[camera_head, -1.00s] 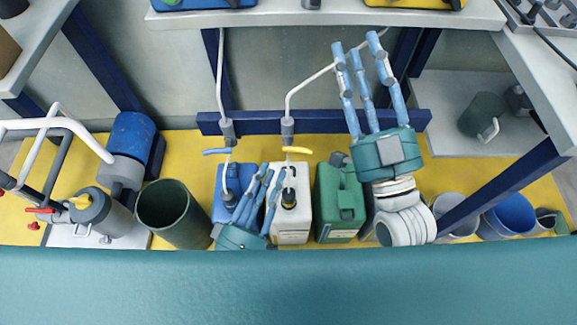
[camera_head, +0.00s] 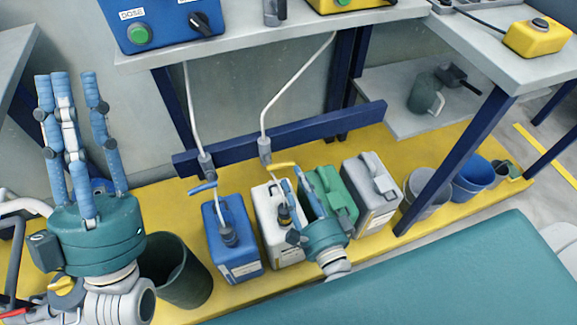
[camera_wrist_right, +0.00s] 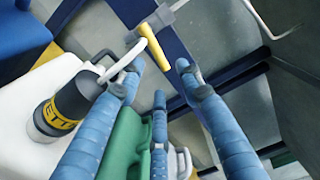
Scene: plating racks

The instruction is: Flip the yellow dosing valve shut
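The yellow dosing valve lever (camera_head: 282,165) is under the grey valve body (camera_head: 265,150) on a white hose above the white canister (camera_head: 268,205). The lever lies crosswise to the hose. My right gripper (camera_head: 297,182) is low in front of the white and green canisters, fingers up, open and empty. In the right wrist view the yellow lever (camera_wrist_right: 154,47) shows beyond and between the spread fingertips; I cannot tell whether any finger touches it. My left gripper (camera_head: 70,85) is raised at the left, fingers upright, spread and empty.
A blue canister (camera_head: 227,250) with a blue lever (camera_head: 202,188) stands left. A green canister (camera_head: 330,188) and a grey canister (camera_head: 372,200) stand right. A dark bin (camera_head: 180,275) is beside my left gripper. A shelf (camera_head: 230,45) with a blue dose box (camera_head: 155,22) is above.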

